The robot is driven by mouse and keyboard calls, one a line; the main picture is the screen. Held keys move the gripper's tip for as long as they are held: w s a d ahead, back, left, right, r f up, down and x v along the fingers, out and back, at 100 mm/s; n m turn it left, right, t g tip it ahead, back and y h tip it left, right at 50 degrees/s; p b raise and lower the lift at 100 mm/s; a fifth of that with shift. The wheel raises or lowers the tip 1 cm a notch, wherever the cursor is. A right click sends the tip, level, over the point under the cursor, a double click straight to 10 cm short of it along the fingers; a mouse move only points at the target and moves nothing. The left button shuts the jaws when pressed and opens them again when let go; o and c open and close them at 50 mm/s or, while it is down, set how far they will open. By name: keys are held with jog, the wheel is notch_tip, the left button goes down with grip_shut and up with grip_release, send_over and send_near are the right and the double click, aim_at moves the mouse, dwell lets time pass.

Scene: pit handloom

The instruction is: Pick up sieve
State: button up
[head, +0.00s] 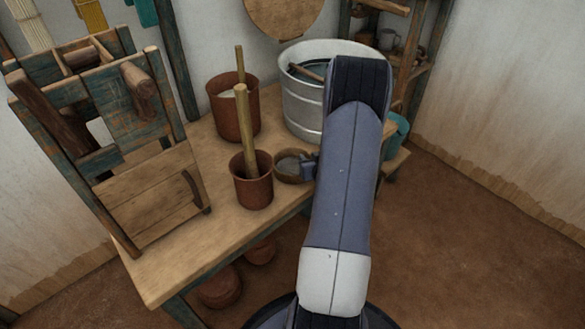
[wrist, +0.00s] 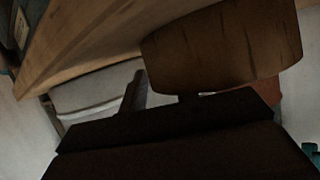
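The sieve (head: 289,166) looks like a small round wooden-rimmed bowl with a grey middle. In the head view it is on the wooden table, just right of the front brown pot. My gripper (head: 309,168) shows only as a small blue-grey part at the sieve's right rim, mostly hidden behind my arm. In the wrist view a curved brown wooden wall (wrist: 222,48), probably the sieve's rim, is very close. The dark gripper body fills the bottom, with a dark finger to the left of the rim. Whether the fingers touch or grip the rim is unclear.
The front brown pot (head: 252,190) holds an upright stick, and a larger brown pot (head: 234,117) stands behind it. A metal tub (head: 305,105) stands behind the sieve. A wooden frame (head: 150,190) fills the left of the table (head: 170,268). The floor at right is clear.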

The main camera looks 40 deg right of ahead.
grip_shut()
dwell(0.6)
